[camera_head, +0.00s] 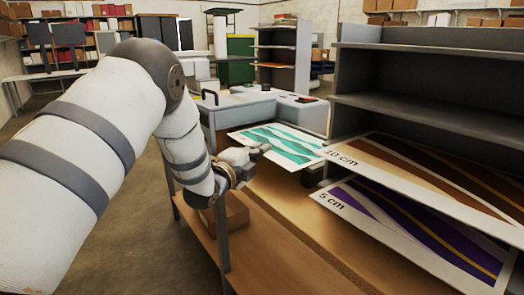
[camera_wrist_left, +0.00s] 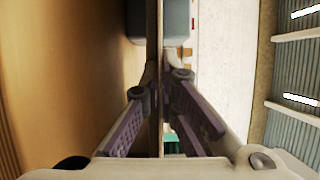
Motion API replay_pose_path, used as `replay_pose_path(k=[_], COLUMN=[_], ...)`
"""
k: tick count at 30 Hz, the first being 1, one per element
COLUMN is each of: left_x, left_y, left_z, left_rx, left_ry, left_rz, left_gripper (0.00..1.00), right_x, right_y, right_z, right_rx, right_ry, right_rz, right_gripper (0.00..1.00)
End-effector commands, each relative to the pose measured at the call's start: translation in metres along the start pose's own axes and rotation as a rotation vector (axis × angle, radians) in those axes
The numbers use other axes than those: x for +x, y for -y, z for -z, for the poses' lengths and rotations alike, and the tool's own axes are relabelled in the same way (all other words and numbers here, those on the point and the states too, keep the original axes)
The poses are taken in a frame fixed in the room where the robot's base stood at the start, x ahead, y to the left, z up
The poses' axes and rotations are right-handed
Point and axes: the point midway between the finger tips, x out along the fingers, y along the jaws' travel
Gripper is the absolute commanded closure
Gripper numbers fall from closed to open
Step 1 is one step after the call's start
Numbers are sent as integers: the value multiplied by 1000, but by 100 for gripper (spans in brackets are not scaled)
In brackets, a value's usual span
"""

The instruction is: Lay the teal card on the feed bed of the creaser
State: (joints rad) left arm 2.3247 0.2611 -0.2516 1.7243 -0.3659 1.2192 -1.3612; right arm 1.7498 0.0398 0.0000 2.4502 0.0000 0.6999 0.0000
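The teal card (camera_head: 285,141), white-bordered with teal waves, is roughly level above the wooden bench, in front of the grey creaser (camera_head: 262,104). My left gripper (camera_head: 262,151) is at the card's near edge. In the left wrist view, the card (camera_wrist_left: 157,60) shows edge-on as a thin strip between the two fingers (camera_wrist_left: 160,82), which are closed on it. The creaser's feed bed cannot be told apart clearly; part of the machine's front is hidden behind the card. My right gripper is not in view.
A dark grey shelf unit (camera_head: 430,85) stands at right. The wooden bench (camera_head: 290,205) is bare in front.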

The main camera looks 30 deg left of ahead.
Motion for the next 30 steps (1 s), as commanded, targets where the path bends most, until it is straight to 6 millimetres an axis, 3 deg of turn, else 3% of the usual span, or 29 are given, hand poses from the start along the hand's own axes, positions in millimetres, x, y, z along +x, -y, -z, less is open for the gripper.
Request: replay_pose_path(k=[9, 12, 13, 23, 30], left_x=[0, 0, 0, 0, -48], left_y=[-2, -1, -1, 4, 5], left_z=[0, 0, 0, 0, 0], left_rx=[1, 1, 1, 0, 0], left_ry=[0, 0, 0, -1, 0], left_rz=[3, 3, 4, 7, 5], left_gripper=[100, 78, 75, 75, 75], right_x=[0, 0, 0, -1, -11], right_y=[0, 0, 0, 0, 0], right_z=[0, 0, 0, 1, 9], right_rx=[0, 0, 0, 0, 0], right_ry=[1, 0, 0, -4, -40], right_rz=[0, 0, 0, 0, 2], right_gripper=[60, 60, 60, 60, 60])
